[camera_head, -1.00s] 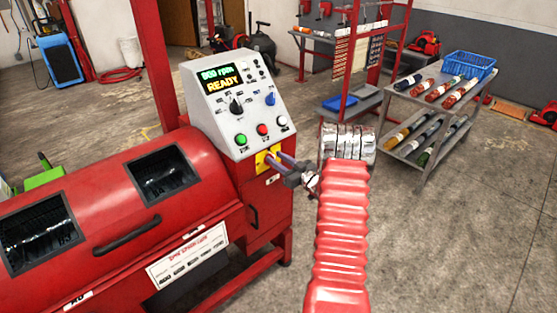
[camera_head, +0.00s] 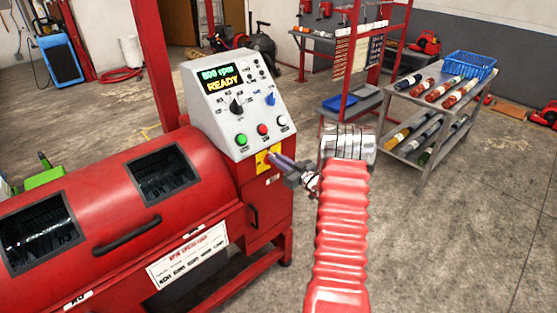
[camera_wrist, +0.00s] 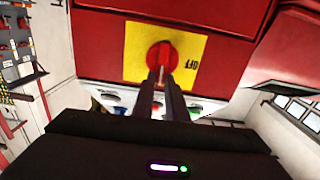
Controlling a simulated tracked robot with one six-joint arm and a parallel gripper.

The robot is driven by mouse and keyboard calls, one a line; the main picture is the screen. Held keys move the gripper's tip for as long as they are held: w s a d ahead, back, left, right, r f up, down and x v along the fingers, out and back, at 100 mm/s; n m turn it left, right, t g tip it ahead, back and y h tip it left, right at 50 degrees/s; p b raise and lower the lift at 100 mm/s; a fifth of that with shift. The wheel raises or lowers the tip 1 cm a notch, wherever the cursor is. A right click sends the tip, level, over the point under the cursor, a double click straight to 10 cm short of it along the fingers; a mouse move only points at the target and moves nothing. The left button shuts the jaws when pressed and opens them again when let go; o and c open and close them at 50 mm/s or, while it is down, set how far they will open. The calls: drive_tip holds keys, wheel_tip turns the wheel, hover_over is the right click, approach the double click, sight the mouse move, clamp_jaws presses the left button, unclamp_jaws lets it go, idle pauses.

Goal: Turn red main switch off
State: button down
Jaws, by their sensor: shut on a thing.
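The red main switch (camera_wrist: 161,54) is a round knob on a yellow plate (camera_wrist: 136,66), set in the red front of the machine. In the head view the yellow plate (camera_head: 263,163) sits below the control panel, and the knob is hidden by my fingers. My gripper (camera_head: 272,157) reaches it from the right. Its two dark fingers (camera_wrist: 161,80) are close together and shut on the knob's handle.
The sloped control panel (camera_head: 232,128) above the switch carries buttons, dials and a display reading "READY". The red drum machine (camera_head: 110,190) fills the left. A cart with rolls and a blue basket (camera_head: 468,65) stands at the right. The floor at the lower right is clear.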

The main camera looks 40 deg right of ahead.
drive_tip(key=n, duration=0.2)
drive_tip(key=a+n, duration=0.1)
drive_tip(key=n, duration=0.1)
drive_tip(key=shift+f, duration=0.1)
drive_tip(key=n, duration=0.3)
drive_tip(key=a+n, duration=0.1)
drive_tip(key=n, duration=0.1)
drive_tip(key=shift+f, duration=0.35)
drive_tip(key=n, duration=0.3)
drive_tip(key=f+n, duration=0.1)
drive_tip(key=shift+a, duration=0.35)
drive_tip(key=shift+s+a+f+n, duration=0.1)
drive_tip(key=shift+f+n, duration=0.2)
drive_tip(key=shift+n, duration=0.9)
drive_tip(key=shift+a+f+n, duration=0.1)
drive_tip(key=shift+f+n, duration=0.2)
drive_tip(key=shift+n, duration=0.9)
drive_tip(key=shift+f, duration=0.1)
drive_tip(key=c, duration=2)
unclamp_jaws()
drive_tip(key=shift+o, duration=1.2)
drive_tip(key=shift+d, duration=0.1)
